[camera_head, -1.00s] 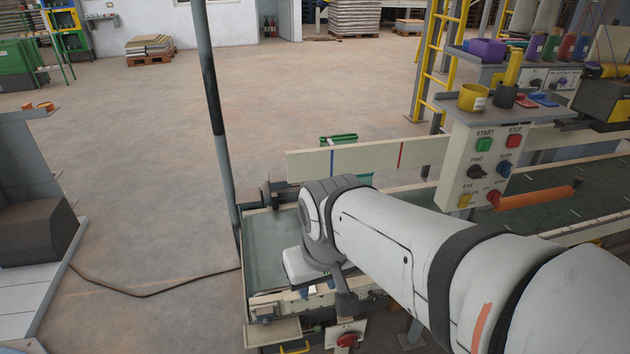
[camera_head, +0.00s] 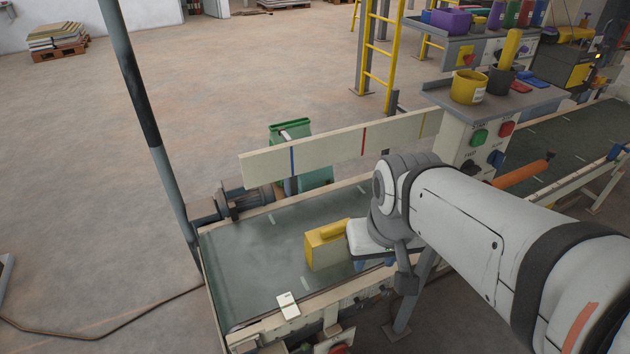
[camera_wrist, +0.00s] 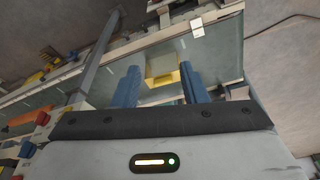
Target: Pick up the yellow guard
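A boxy yellow piece with a raised bar on top, the only loose match for the yellow guard (camera_head: 322,250), stands on the dark green conveyor belt (camera_head: 255,262). In the head view its right end is partly hidden by my wrist. My gripper (camera_head: 375,263) is just right of it, with only bits of its blue fingers showing. In the wrist view the two blue fingers (camera_wrist: 160,78) are apart, with nothing held between them. The yellow guard (camera_wrist: 161,67) shows between and beyond the fingertips; whether either finger touches it I cannot tell.
A cream side rail (camera_head: 340,147) runs behind the belt. A white card (camera_head: 288,305) lies at its front edge. A grey pole (camera_head: 150,130) stands at left. A control post with buttons (camera_head: 479,137) and a shelf with a yellow cup (camera_head: 468,87) stand at right.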

